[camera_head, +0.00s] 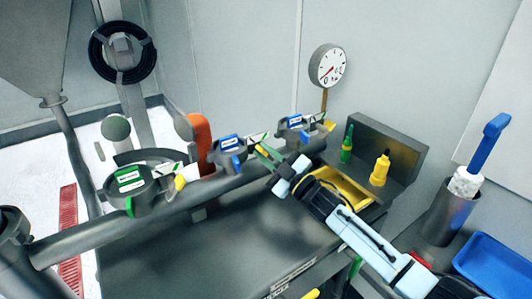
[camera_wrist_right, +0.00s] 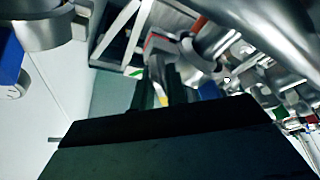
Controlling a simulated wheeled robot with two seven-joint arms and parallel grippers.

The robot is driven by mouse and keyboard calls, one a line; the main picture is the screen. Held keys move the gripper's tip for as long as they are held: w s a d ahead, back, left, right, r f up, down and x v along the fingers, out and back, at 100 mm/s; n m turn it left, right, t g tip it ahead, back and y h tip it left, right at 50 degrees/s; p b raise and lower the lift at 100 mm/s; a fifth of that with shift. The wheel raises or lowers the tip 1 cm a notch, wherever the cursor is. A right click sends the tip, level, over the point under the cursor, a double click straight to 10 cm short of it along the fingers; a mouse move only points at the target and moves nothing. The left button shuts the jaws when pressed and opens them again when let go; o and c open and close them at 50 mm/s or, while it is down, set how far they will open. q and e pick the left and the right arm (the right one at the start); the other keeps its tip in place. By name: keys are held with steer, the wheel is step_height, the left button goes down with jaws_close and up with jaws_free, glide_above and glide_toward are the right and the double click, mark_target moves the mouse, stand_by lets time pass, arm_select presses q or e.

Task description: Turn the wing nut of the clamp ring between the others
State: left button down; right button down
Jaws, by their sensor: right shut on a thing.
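Three clamp rings sit along the grey pipe (camera_head: 80,238). The left ring (camera_head: 130,188) has a green label and a yellow wing nut (camera_head: 180,182). The middle ring (camera_head: 229,152) and the right ring (camera_head: 293,127) have blue labels; the right one's yellow wing nut (camera_head: 330,125) shows. My right gripper (camera_head: 263,153) is at the middle ring's right side, shut on its wing nut, which the fingers mostly hide. In the wrist view my right gripper (camera_wrist_right: 162,82) has a sliver of yellow between its dark fingers. My left gripper is not in view.
A yellow tray (camera_head: 350,192), green bottle (camera_head: 347,145) and yellow bottle (camera_head: 380,170) are on the right. A metal cup (camera_head: 446,215) with a brush and a blue tray (camera_head: 495,265) stand farther right.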

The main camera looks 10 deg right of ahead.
steer(key=shift+n, duration=0.5)
steer(key=c, duration=1.5)
jaws_free()
steer(key=shift+c, duration=0.2)
step_height(320, 180, up, 10)
steer(key=shift+r+p, duration=0.1)
steer(key=shift+p, duration=0.9)
